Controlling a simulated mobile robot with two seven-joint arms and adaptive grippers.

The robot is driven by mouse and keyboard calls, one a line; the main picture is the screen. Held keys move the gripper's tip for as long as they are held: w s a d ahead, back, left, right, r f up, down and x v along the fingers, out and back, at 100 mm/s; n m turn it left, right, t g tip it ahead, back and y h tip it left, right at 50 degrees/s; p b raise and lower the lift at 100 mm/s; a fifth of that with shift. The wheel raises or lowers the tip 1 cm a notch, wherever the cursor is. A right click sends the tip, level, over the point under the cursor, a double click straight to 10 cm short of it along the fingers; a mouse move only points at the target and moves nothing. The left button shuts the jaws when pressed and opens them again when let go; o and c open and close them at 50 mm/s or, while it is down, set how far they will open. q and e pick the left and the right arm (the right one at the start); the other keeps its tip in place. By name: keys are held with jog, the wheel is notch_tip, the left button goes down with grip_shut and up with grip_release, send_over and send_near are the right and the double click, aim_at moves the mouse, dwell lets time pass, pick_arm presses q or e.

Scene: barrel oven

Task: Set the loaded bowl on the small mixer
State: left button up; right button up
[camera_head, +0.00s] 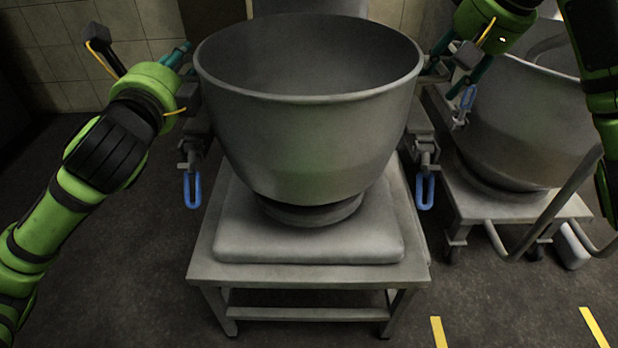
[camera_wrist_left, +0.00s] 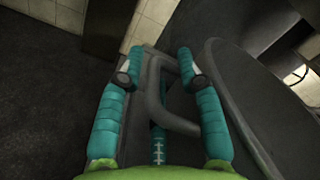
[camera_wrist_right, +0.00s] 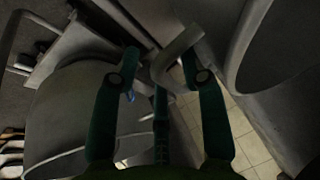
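The large grey metal bowl (camera_head: 310,140) stands upright on a padded-looking grey block on a low legged stand (camera_head: 310,272). Its inside looks plain dark grey, and I cannot make out a load. My left gripper (camera_head: 180,62) is at the bowl's left rim. In the left wrist view its teal fingers (camera_wrist_left: 158,68) are apart on either side of a grey handle loop (camera_wrist_left: 158,100). My right gripper (camera_head: 458,72) is at the right rim. In the right wrist view its fingers (camera_wrist_right: 163,68) are apart around another grey handle (camera_wrist_right: 172,62). I cannot clearly identify the small mixer.
A second grey bowl (camera_head: 525,125) stands on a wheeled base (camera_head: 515,205) close on the right, with a bent tube rail in front. Blue-handled clamps (camera_head: 192,188) hang beside the stand. The floor at left and front is clear, with yellow marks (camera_head: 438,332).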

pick_arm(q)
jog(key=o, duration=0.8)
jog(key=shift+a, duration=0.1)
pick_arm(e)
jog(key=shift+d, duration=0.1)
pick_arm(q)
jog(key=shift+a, duration=0.1)
jog(key=shift+s+a, duration=0.2)
jog(key=shift+a, duration=3.15)
pick_arm(e)
jog(key=o, duration=0.8)
jog(key=v, duration=1.2)
